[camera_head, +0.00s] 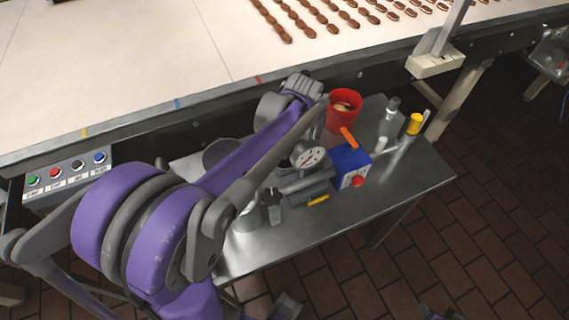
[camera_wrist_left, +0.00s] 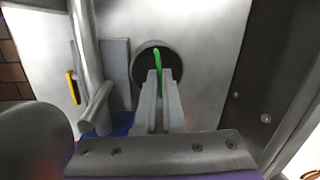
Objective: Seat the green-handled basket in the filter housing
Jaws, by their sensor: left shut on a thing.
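In the left wrist view, my left gripper (camera_wrist_left: 158,74) is shut on the green handle (camera_wrist_left: 157,57). The handle stands up in front of a round, dark opening with a grey rim (camera_wrist_left: 139,57). The fingers cover the lower part of this opening. I cannot tell whether the rim belongs to the filter housing or the basket, nor how deep the basket sits.
A conveyor (camera_head: 150,70) with rows of brown pieces runs behind. A button panel (camera_head: 68,172) is at left.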

